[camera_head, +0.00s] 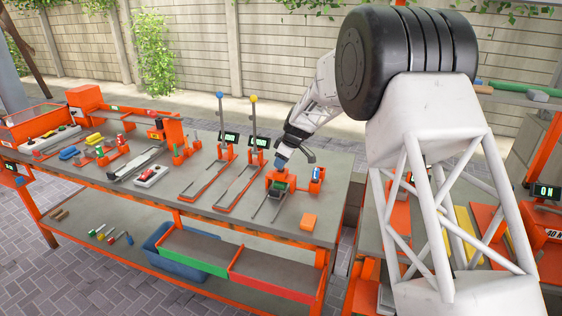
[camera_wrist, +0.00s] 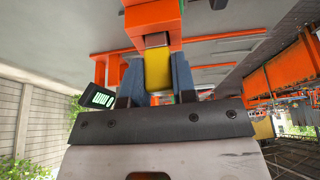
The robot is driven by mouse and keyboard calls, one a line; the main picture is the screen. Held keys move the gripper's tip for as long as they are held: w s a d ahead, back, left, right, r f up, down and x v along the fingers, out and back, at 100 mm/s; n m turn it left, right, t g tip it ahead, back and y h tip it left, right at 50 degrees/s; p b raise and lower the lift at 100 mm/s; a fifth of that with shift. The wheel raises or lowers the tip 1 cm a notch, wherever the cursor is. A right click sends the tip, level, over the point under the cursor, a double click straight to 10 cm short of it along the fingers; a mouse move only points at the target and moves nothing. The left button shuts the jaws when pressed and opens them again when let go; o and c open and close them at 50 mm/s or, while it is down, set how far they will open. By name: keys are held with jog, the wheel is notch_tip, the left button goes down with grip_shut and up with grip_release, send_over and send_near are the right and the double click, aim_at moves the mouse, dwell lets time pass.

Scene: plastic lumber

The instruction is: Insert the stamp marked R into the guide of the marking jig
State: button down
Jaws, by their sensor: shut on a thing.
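The orange marking jig (camera_head: 270,180) stands near the right end of the workbench, with two thin rails in front of it. My gripper (camera_head: 281,164) is directly over the jig, pointing down. In the wrist view my gripper (camera_wrist: 157,82) is shut on a yellow block (camera_wrist: 158,70), which looks like the stamp. A grey metal part (camera_wrist: 155,40) lies just beyond the yellow block, against an orange block-shaped part (camera_wrist: 152,16). I cannot tell whether the stamp's end is inside the guide. No letter R is readable.
A blue piece (camera_head: 316,173) sits in an orange holder right of the jig. Two tall levers with blue (camera_head: 220,95) and yellow (camera_head: 253,99) knobs stand to the left. Green (camera_head: 194,252) and red (camera_head: 277,278) bins hang below.

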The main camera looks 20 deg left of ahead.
dwell(0.3)
jog(key=c, duration=0.8)
grip_release()
jog(key=shift+c, duration=0.2)
jog(key=v, duration=0.7)
jog(key=shift+d+r, duration=0.2)
jog(key=shift+r, duration=0.2)
